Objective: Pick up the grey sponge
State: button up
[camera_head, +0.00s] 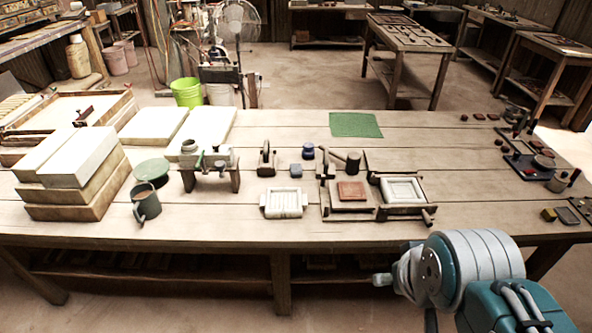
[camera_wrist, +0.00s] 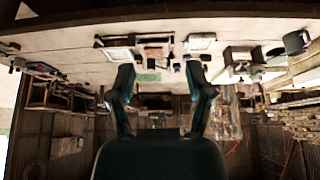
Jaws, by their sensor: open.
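I cannot surely pick out a grey sponge. At the right end of the workbench (camera_head: 330,228), in the head view, a small dark grey block (camera_head: 567,215) lies beside a small yellowish block (camera_head: 548,215); the grey one may be the sponge, but it is too small to tell. My gripper (camera_wrist: 159,82) shows in the wrist view with its two dark fingers spread wide and nothing between them. That view is upside down, with the bench beyond the fingertips. In the head view my arm is at the lower right, in front of the bench; the fingers are not visible there.
A wooden press with a reddish tile (camera_head: 352,191) and a white framed mould (camera_head: 403,190) stand mid-bench. A green mat (camera_head: 355,125) lies behind. Stacked slabs (camera_head: 75,165) and a dark mug (camera_head: 146,203) are at left. Bare boards lie between the mould and the right-end items.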

aim_at(295, 168)
jog(key=i+j, duration=0.25)
jog(key=i, duration=0.25)
jog(key=i+j, duration=0.25)
jog(key=i, duration=0.2)
jog(key=i+j, duration=0.25)
jog(key=i, duration=0.25)
